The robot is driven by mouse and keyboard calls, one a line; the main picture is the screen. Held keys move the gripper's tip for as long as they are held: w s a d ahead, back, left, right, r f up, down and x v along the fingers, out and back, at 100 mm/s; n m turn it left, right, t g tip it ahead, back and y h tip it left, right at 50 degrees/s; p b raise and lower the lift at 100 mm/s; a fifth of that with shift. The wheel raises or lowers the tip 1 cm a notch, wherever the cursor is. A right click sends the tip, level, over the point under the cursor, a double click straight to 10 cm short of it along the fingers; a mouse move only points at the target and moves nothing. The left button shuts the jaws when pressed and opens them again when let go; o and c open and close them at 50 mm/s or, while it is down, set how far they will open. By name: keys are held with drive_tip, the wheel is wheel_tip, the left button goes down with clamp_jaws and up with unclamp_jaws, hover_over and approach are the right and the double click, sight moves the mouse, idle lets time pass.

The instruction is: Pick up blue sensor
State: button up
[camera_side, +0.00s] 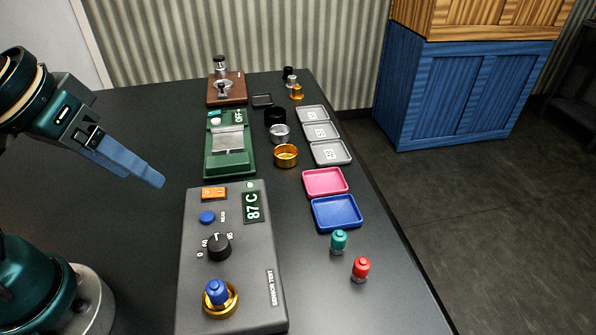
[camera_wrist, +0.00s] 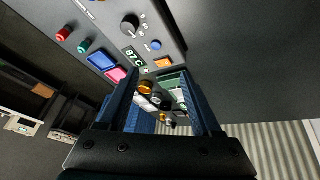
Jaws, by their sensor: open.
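The blue sensor (camera_side: 217,291) stands upright in a gold ring socket (camera_side: 231,303) at the near end of the grey sensor test box (camera_side: 262,233). The box's display reads 87 C. My gripper (camera_side: 158,182) is above the table to the left of the test box, away from the sensor. In the wrist view my gripper (camera_wrist: 174,75) shows its two blue fingers spread apart with nothing held between them. The test box with its dial (camera_wrist: 130,25) is at the top of that view. The blue sensor itself is not clearly visible there.
A green sensor (camera_side: 339,241) and a red sensor (camera_side: 361,268) stand right of the box. A blue tray (camera_side: 337,213), a pink tray (camera_side: 325,182) and several grey trays (camera_side: 320,131) line the right edge. A green device (camera_side: 217,160) stands behind.

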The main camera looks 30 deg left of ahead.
drive_tip(key=w+d+f+g, duration=0.1)
drive_tip(key=d+g, duration=0.2)
drive_tip(key=d, duration=0.4)
drive_tip(key=m+g, duration=0.2)
hover_over(215, 287)
drive_tip(key=f, duration=0.3)
drive_tip(key=shift+w+a+f, duration=0.1)
drive_tip(key=shift+w+f, duration=0.15)
drive_tip(key=shift+f, duration=0.1)
drive_tip(key=shift+s+f+m, duration=0.2)
drive_tip(key=shift+f+m, duration=0.05)
drive_tip(key=shift+m, duration=0.05)
drive_tip(key=shift+f, duration=2.45)
clamp_jaws()
